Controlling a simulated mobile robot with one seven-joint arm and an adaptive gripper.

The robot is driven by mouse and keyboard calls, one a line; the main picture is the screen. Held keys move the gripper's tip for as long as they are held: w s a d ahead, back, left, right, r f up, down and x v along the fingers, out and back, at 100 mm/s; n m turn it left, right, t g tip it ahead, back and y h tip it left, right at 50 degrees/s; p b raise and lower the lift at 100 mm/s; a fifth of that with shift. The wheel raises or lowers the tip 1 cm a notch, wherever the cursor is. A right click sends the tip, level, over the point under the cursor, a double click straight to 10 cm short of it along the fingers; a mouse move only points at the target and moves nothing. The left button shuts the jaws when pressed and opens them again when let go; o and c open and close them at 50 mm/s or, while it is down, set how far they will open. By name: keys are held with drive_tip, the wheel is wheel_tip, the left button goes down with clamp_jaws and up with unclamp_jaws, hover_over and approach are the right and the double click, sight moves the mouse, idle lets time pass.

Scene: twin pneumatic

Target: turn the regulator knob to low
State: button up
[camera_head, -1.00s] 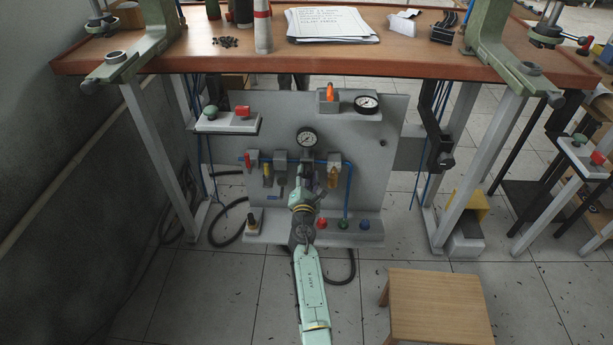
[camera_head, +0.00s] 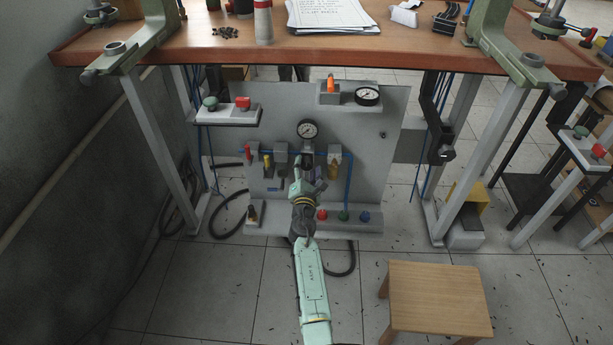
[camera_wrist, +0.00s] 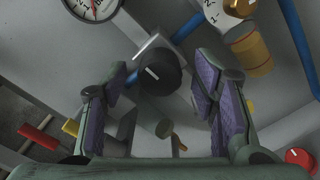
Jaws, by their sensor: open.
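The regulator knob (camera_wrist: 160,74) is round and black with a short white mark on its face. In the wrist view it sits at upper centre, between the tips of my open gripper (camera_wrist: 160,88). The purple finger pads stand to its left and right, with visible space on each side. I cannot tell how far the pads are from it in depth. In the head view my gripper (camera_head: 308,178) is at the grey panel (camera_head: 380,185), just below the round gauge (camera_head: 307,130), and largely covers the knob.
A second gauge (camera_head: 367,96) and an orange-handled part (camera_head: 331,86) sit at the panel top. Brass-coloured parts (camera_wrist: 252,55) and blue tubing (camera_wrist: 296,45) lie right of the knob. Red, green and blue buttons line the lower ledge. A wooden stool (camera_head: 437,300) stands at front right.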

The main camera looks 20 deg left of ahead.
drive_tip(key=v, duration=1.1)
drive_tip(key=shift+s, duration=0.3)
drive_tip(key=shift+w+d+r, duration=0.1)
drive_tip(key=shift+d+r, duration=0.05)
drive_tip(key=shift+d, duration=0.05)
